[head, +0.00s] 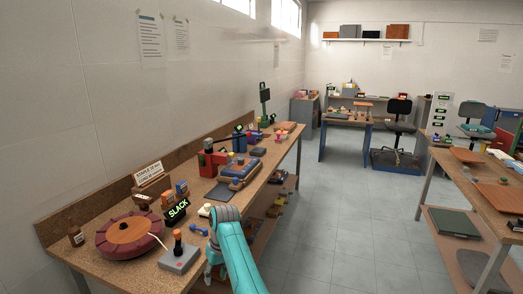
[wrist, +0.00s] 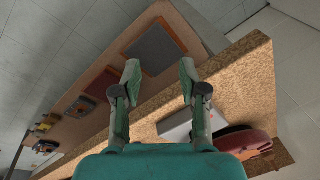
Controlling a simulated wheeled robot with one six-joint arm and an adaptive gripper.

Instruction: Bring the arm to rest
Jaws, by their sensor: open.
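My teal arm (head: 235,252) reaches in at the lower middle of the head view, beside the front edge of the left workbench. In the wrist view my gripper (wrist: 160,76) has its two fingers well apart, with nothing between them. Behind the fingers show the bench edge and the lower shelf with a dark flat panel (wrist: 150,50). In the head view my gripper's fingertips are hard to make out.
The left workbench (head: 93,262) holds a round dark-red turntable (head: 112,243), a grey joystick box (head: 181,258), a black SLACK sign (head: 177,210), a brown bottle (head: 75,234) and a blue dumbbell-shaped piece (head: 198,230). Grey floor (head: 345,225) is clear between the benches.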

